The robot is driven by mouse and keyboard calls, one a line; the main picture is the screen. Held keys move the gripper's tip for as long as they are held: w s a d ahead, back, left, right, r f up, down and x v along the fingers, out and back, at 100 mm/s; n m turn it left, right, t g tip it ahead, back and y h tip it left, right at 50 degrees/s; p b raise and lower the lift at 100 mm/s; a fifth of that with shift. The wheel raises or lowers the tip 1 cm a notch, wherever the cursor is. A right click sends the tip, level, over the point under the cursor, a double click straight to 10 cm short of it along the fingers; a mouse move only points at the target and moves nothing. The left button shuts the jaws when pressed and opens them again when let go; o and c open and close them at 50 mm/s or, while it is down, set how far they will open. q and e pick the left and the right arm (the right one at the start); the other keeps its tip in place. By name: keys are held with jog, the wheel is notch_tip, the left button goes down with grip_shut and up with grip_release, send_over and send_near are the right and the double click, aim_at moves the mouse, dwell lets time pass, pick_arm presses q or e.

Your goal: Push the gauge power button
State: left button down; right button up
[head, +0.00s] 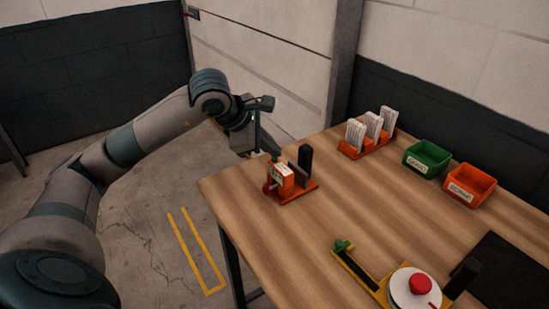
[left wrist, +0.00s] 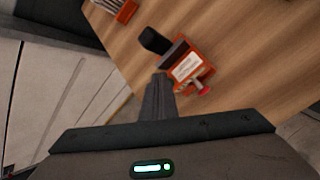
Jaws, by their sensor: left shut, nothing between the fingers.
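The gauge (head: 283,174) is an orange unit with a white label, on an orange base with a black upright block behind it. It stands near the table's left corner. It also shows in the left wrist view (left wrist: 186,66), where a small red knob or button (left wrist: 205,91) sticks out of its side. I cannot tell for sure that this is the power button. My left gripper (head: 274,154) points down at the gauge, its shut, empty fingers close to the gauge's top. In the wrist view its fingers (left wrist: 158,82) end beside the gauge; contact cannot be told. My right gripper is out of view.
An orange rack (head: 368,144) of white cards, a green bin (head: 427,158) and an orange bin (head: 470,185) stand at the back. A yellow fixture (head: 378,292) with a white disc and red knob is at the front. The table's middle is clear.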

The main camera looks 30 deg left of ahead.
pick_arm(q)
jog(key=shift+s+a+f+b, duration=0.25)
jog(key=shift+s+f+b, duration=0.2)
jog(key=shift+b, duration=0.2)
dwell(0.7)
jog(key=shift+w+r, duration=0.1)
jog(key=shift+w+d+r+p, duration=0.45)
jog(key=shift+w+r+p, duration=0.3)
jog(key=shift+r, duration=0.15)
jog(key=shift+r+p, duration=1.5)
jog(key=shift+r, duration=1)
